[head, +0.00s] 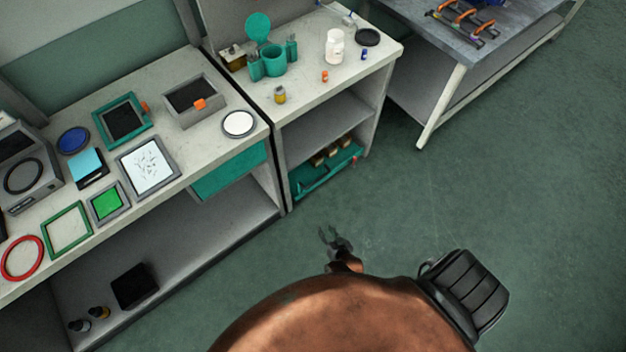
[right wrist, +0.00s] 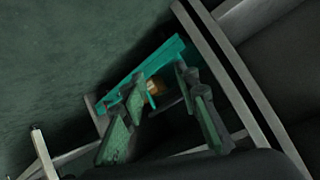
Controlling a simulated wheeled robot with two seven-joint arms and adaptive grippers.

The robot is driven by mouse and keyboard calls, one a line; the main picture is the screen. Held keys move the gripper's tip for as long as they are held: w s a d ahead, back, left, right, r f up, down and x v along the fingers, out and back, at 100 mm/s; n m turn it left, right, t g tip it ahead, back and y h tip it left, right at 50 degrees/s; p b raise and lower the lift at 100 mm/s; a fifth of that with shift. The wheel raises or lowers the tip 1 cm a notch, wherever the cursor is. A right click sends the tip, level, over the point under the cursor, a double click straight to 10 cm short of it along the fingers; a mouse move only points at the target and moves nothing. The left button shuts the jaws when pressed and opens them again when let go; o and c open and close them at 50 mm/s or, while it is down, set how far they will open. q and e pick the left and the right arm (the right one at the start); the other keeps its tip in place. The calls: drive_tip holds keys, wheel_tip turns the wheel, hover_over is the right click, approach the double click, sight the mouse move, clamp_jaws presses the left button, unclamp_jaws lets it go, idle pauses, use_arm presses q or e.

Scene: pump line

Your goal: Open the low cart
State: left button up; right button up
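The low cart (head: 318,180) is a teal tray-like unit with a front bar. It sits at the floor-level bottom of the right-hand bench section, with several tan pieces inside. In the right wrist view its teal bar (right wrist: 163,58) runs diagonally beyond the fingers, with a brownish piece (right wrist: 155,87) behind it. My right gripper (head: 330,238) is low, in front of the bench and short of the cart in the head view. Its two fingers (right wrist: 160,80) are spread with nothing visibly held between them. Contact with the bar cannot be told. My left gripper is out of view.
The bench's middle shelf (head: 325,120) is above the cart, and bench legs flank it. A teal drawer (head: 230,172) is in the left bench. A grey table (head: 470,45) stands at the upper right. The green floor (head: 540,180) to the right is clear.

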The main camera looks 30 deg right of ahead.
sight(319, 179)
drive_tip(key=w+d+r+m+t+h+b, duration=0.1)
drive_tip(key=w+d+r+m+h+b, duration=0.2)
drive_tip(key=w, duration=0.5)
drive_tip(key=w+d+m+t+h+b, duration=0.1)
drive_tip(key=w+m+h+b, duration=0.2)
drive_tip(key=w+m+b, duration=0.35)
drive_tip(key=w+d+f+m+g+h+b, duration=0.1)
drive_tip(key=w+d+m+g+h+b, duration=0.1)
drive_tip(key=m+b, duration=0.1)
drive_tip(key=w+d+m+g+h+b, duration=0.2)
drive_tip(key=w+d+m+b, duration=0.1)
drive_tip(key=w+d+f+m+g+h+b, duration=0.1)
drive_tip(key=w+d+m+g+h+b, duration=0.1)
drive_tip(key=w+m+b, duration=0.1)
drive_tip(key=shift+w+d+f+m+g+b, duration=0.25)
drive_tip(key=shift+d+f+g+b, duration=0.05)
drive_tip(key=shift+g, duration=0.1)
drive_tip(key=shift+w+d, duration=0.2)
drive_tip(key=shift+d, duration=0.15)
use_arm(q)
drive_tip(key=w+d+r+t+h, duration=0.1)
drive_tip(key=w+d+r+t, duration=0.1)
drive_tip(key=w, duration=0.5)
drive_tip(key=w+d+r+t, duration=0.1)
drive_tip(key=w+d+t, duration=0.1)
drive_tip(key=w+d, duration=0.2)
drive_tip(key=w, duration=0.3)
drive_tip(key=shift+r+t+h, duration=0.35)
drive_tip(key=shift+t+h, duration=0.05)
